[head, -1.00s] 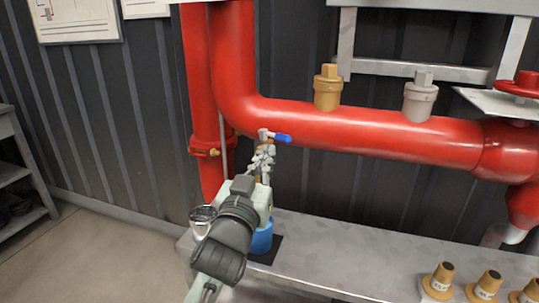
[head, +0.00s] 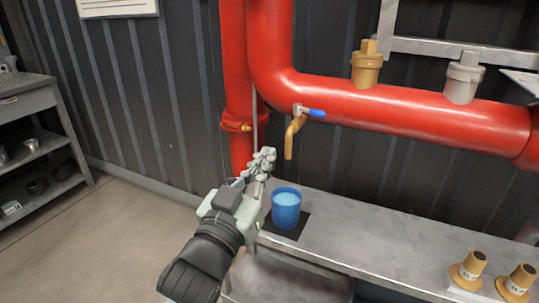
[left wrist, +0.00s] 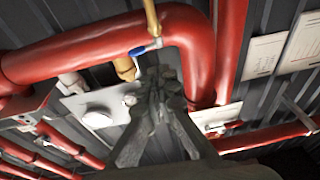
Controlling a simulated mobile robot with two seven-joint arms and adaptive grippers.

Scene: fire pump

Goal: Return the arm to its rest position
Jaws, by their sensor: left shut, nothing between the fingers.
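My left gripper (head: 262,163) is shut and empty, left of the brass tap (head: 294,135) and above the left end of the bench. It also shows in the left wrist view (left wrist: 160,75), pointing up toward the red pipe. The tap hangs from the red pipe and has a blue lever (head: 315,113). A blue cup (head: 286,208) with light-blue liquid inside stands upright on a dark mat (head: 292,232) under the tap, apart from the gripper. My right gripper is in neither view.
The metal bench (head: 370,232) runs to the right, with brass fittings (head: 468,268) near its front edge. The red pipe (head: 410,115) crosses above it. A grey shelf (head: 40,100) stands at far left. Open floor (head: 110,230) lies between shelf and bench.

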